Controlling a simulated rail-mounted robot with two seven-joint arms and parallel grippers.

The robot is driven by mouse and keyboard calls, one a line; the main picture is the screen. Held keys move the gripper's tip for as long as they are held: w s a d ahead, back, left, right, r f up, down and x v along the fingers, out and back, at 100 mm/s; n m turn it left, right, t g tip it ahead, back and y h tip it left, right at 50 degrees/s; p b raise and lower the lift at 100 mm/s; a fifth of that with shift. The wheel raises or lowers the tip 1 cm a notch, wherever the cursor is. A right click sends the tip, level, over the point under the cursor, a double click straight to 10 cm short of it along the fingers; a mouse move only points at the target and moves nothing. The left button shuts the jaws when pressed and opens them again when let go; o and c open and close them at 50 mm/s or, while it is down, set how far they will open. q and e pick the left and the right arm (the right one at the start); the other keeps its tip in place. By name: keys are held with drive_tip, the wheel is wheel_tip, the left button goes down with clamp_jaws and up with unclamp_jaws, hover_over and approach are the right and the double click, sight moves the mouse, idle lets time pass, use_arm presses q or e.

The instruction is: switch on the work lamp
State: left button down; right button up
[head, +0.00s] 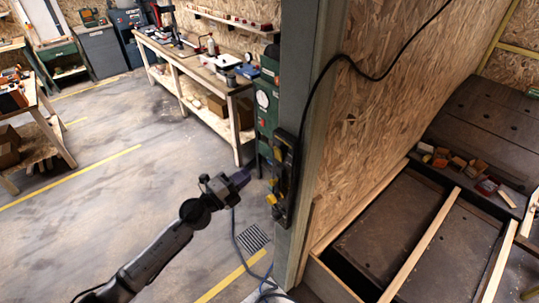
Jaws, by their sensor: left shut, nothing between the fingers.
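A dark upright unit with yellow parts (285,180), which looks like the work lamp, is fixed to the grey post in the middle of the head view. A black cable runs up from it. I see no clear glow on it, and its switch is too small to make out. My left gripper (241,178) is shut and empty, just to the left of the unit in the picture. It appears apart from it, with its fingertips pointing towards it. My right gripper is not in view.
The grey post (303,110) stands beside a chipboard wall (385,100). A wooden workbench (190,68) with tools and a green machine (266,108) stand behind. A wooden-framed dark bench (400,225) is at right. Open concrete floor lies left.

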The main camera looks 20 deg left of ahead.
sight(275, 152)
use_arm(q)
drive_tip(key=x, duration=1)
drive_tip(key=shift+r, duration=0.1)
